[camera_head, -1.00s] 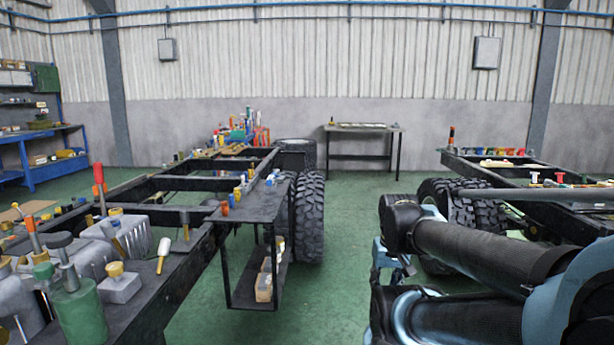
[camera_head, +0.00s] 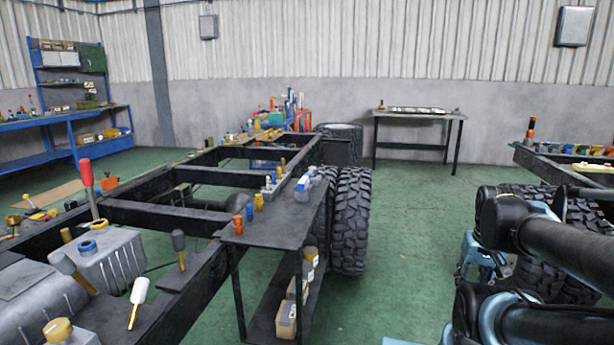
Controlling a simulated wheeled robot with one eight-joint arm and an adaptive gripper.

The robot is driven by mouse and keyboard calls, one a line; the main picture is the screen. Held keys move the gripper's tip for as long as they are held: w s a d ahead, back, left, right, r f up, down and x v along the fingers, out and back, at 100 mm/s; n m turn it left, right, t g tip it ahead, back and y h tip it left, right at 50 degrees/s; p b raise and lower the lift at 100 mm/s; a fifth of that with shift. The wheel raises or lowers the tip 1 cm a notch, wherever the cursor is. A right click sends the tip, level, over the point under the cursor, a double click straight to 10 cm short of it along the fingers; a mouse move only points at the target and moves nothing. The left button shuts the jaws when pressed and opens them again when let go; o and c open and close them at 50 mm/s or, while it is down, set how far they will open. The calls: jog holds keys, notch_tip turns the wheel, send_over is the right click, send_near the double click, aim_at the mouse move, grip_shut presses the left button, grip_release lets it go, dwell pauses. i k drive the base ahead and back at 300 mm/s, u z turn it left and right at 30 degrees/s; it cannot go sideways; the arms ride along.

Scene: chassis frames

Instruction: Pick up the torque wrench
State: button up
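I cannot pick out the torque wrench with certainty among the many small tools. A long tool with a red handle (camera_head: 87,180) stands upright behind a grey metal housing (camera_head: 100,262) on the left chassis frame. My folded black and light blue arm fills the lower right. A light blue part low beside it may belong to my gripper, but no fingertips can be made out and nothing is seen held.
A black side shelf (camera_head: 272,222) with small coloured items juts from the left chassis, beside big tyres (camera_head: 351,220). A second chassis (camera_head: 560,170) stands at the right. A table (camera_head: 415,115) and a blue workbench (camera_head: 60,120) stand at the back. Green floor lies clear between the chassis.

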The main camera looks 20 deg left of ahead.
aim_at(302, 184)
jog(key=u, duration=0.4)
jog(key=i, duration=1)
jog(key=u, duration=0.45)
